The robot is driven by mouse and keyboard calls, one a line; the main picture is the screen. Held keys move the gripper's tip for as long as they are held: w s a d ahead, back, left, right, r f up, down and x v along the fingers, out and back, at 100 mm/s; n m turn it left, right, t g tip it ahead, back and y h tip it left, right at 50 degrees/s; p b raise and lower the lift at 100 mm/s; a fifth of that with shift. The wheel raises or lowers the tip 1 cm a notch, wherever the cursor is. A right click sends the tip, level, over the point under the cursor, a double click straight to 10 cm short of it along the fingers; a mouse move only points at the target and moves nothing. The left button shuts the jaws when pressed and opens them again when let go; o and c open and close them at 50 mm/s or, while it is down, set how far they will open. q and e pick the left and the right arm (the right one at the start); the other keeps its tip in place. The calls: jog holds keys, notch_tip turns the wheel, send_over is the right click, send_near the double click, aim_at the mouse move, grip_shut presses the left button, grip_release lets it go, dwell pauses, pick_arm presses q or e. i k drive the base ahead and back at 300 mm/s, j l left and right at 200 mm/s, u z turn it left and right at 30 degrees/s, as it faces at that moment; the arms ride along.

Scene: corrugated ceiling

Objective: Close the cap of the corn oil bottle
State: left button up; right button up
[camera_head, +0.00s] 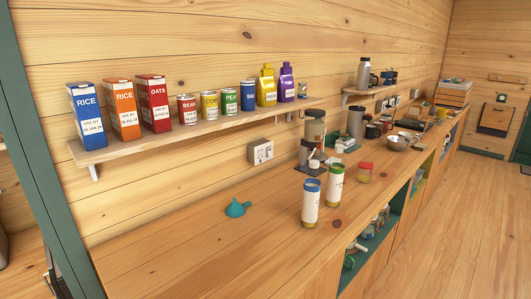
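No label reading corn oil can be made out. Two tall containers with white labels stand upright on the wooden counter: one with a blue top (311,202) and one with a green top (335,187). A yellow bottle (266,90) and a purple bottle (286,85) stand upright at the right part of the wall shelf. Their label text is too small to read. I cannot tell which of these is the corn oil bottle, or whether any cap is open. Neither of my grippers shows in the head view.
The wall shelf (95,155) also holds boxes of rice and oats and several cans. A teal funnel (236,208) lies on the counter (180,255), whose near left part is otherwise clear. Open floor lies right.

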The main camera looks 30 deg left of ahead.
aim_at(312, 184)
jog(key=i+u, duration=0.15)
jog(key=u, duration=0.25)
jog(key=i+l+u, duration=0.1)
jog(key=u, duration=0.35)
jog(key=l+u, duration=0.2)
jog(key=u, duration=0.2)
jog(key=i+l+u, duration=0.15)
jog(key=u, duration=0.25)
jog(key=l+u, duration=0.25)
jog(key=u, duration=0.15)
